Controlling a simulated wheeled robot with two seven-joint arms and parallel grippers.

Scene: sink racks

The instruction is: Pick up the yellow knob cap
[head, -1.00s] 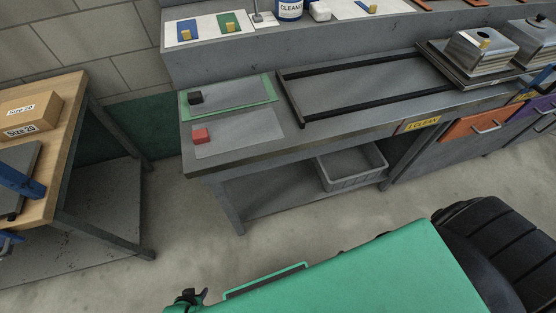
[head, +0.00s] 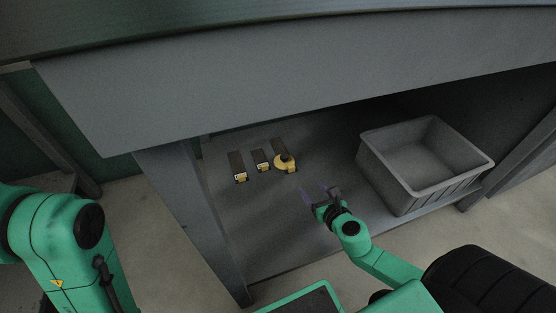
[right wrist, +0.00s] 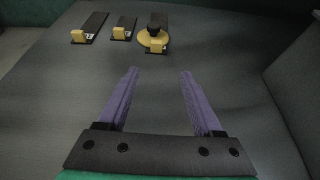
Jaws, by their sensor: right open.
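The yellow knob cap (head: 283,164) is a round yellow disc with a black knob on top. It sits on the grey lower shelf (head: 262,215) under the bench, at the right end of a short row. In the right wrist view the knob cap (right wrist: 153,38) is at the top centre, beyond my fingertips, with a yellow block in front of it. My right gripper (head: 313,192) is open and empty, with purple fingers. It is low over the shelf, to the right of the cap and nearer, apart from it. My left gripper is not in view.
Two dark strips with yellow blocks, a left one (head: 236,163) and a middle one (head: 260,158), lie left of the cap. A grey bin (head: 408,192) stands to the right on the shelf. The bench front (head: 300,85) overhangs above, and a leg (head: 190,200) stands at left.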

